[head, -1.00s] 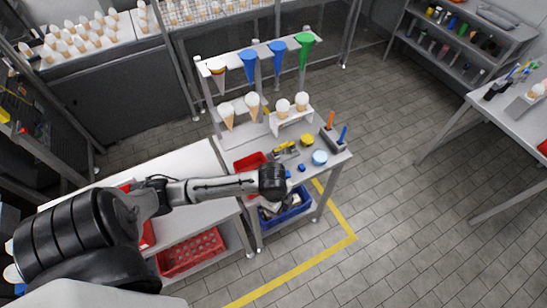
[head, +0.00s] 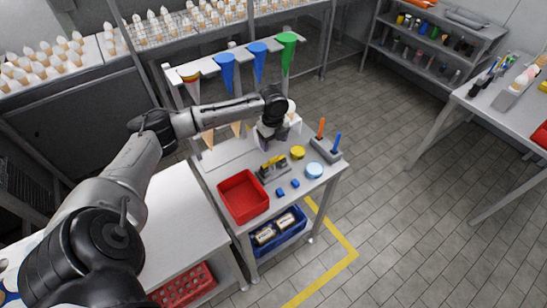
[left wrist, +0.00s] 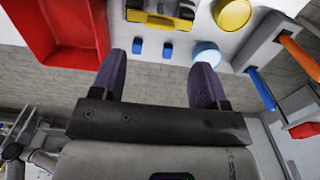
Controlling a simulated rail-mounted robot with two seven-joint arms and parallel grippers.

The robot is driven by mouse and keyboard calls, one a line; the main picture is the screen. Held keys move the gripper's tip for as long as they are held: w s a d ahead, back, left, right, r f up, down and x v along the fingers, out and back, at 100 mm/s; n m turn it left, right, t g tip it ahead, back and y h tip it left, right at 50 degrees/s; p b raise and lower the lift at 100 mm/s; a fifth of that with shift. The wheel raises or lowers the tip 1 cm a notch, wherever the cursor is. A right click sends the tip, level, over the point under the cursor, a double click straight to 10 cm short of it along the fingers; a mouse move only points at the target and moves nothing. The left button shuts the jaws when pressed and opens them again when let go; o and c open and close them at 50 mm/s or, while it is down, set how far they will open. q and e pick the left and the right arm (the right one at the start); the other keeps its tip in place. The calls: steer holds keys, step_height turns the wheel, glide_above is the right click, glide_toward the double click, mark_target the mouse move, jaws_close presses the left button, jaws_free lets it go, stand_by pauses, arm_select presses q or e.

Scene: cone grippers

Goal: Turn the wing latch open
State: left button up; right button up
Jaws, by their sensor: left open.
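A dark grey fixture with a yellow bar across it, which I take for the wing latch (head: 271,162), stands on the small worktable. It shows cut off at the top edge of the left wrist view (left wrist: 158,19). Whether it is turned open cannot be made out. My left gripper (head: 267,143) hangs above the table, just behind the fixture in the head view. In the left wrist view its two purple fingers (left wrist: 160,75) are wide apart with nothing between them. My right gripper is in neither view.
A red bin (head: 241,197), two small blue blocks (head: 280,193), a yellow disc (head: 297,152), a light blue disc (head: 314,170) and a grey holder with orange and blue handles (head: 326,150) surround the fixture. A rack of coloured cones (head: 226,70) stands behind.

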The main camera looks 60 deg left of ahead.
mark_target(273, 158)
arm_select(q)
step_height(273, 158, down, 9)
steer(key=shift+r, duration=0.1)
stand_by(0.3)
